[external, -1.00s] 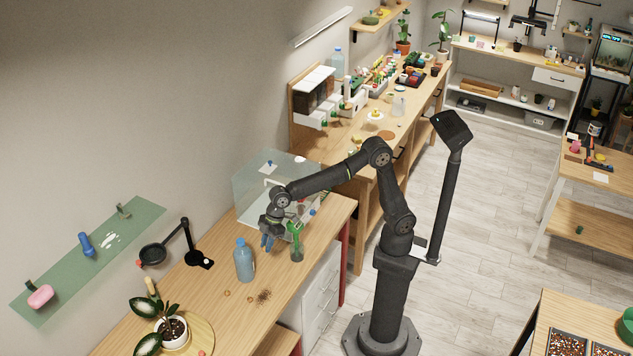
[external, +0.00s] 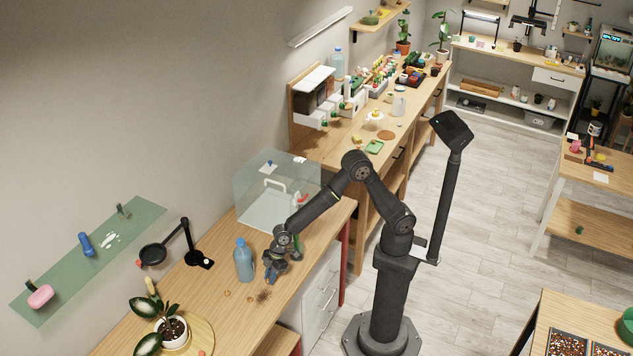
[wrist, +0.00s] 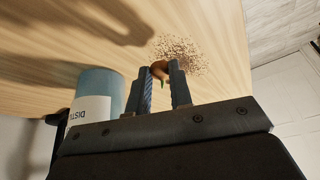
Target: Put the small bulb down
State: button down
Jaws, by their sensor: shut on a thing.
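The small bulb (wrist: 158,67), orange-brown with a bit of green at its lower end, sits between the fingertips of my gripper (wrist: 160,72) in the wrist view. The jaws are shut on it. In the external view my gripper (external: 268,276) points down low over the wooden bench (external: 222,318), just right of the blue bottle. The bulb cannot be made out there. I cannot tell whether it touches the bench. A patch of brown crumbs (wrist: 182,52) lies beside the fingertips, and it also shows in the external view (external: 264,296).
A blue labelled bottle (external: 244,262) stands close to my gripper's left and shows in the wrist view (wrist: 96,95). Small brown rounds (external: 228,293) lie left of the crumbs. A potted plant (external: 172,330) stands at the near end, a clear box (external: 262,210) behind.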

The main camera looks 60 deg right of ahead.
jog(key=shift+f, duration=1.35)
jog(key=shift+f, duration=0.1)
jog(key=c, duration=1.3)
grip_release()
jog(key=v, duration=1.2)
